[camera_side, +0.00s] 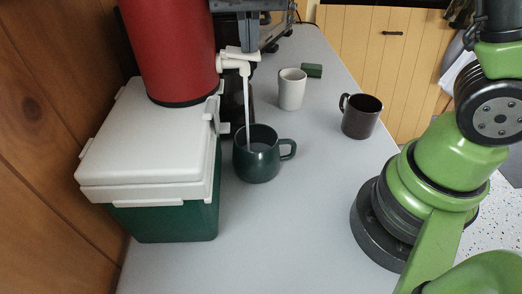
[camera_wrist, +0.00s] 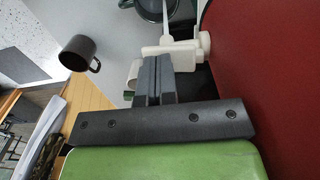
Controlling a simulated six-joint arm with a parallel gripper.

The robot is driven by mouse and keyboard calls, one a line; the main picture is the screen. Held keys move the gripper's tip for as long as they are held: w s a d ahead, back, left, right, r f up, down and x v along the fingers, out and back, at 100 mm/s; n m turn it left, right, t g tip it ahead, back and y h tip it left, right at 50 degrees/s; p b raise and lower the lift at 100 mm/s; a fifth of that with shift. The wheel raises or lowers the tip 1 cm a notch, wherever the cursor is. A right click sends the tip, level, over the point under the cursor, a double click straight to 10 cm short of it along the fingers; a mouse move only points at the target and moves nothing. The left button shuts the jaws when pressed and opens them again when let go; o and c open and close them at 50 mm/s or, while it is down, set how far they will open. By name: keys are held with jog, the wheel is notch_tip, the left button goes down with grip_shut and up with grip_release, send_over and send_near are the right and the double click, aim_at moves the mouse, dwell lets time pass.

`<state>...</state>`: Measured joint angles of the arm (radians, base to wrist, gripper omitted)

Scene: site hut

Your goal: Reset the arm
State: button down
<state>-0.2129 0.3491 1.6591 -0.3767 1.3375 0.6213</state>
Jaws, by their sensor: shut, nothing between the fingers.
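My gripper (camera_side: 249,46) is up beside the white tap (camera_side: 232,62) of the red drinks dispenser (camera_side: 170,50). In the wrist view the gripper's two dark fingers (camera_wrist: 154,62) are together and empty, their tips at or very close to the tap (camera_wrist: 172,49); I cannot tell if they touch. A pale stream (camera_side: 246,105) runs from the tap into the dark green mug (camera_side: 262,165) below it. The mug is upright with liquid inside, and it also shows at the top of the wrist view.
The dispenser stands on a white-lidded green cool box (camera_side: 165,220). The worktop's front middle is clear.

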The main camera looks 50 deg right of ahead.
dwell(0.9)
notch_tip(320, 180, up, 5)
dwell(0.4)
jog(key=shift+s+r, duration=0.1)
jog(key=shift+s+d+r, duration=0.15)
jog(key=shift+s+r, duration=0.05)
jog(key=shift+s, duration=0.05)
jog(key=s+d+n+t+y, duration=0.2)
jog(key=s+n+t, duration=0.3)
jog(key=s, duration=0.9)
jog(key=shift+s+d+t, duration=0.4)
jog(key=shift+d+t, duration=0.3)
jog(key=shift+t, duration=0.4)
jog(key=shift+r, duration=0.1)
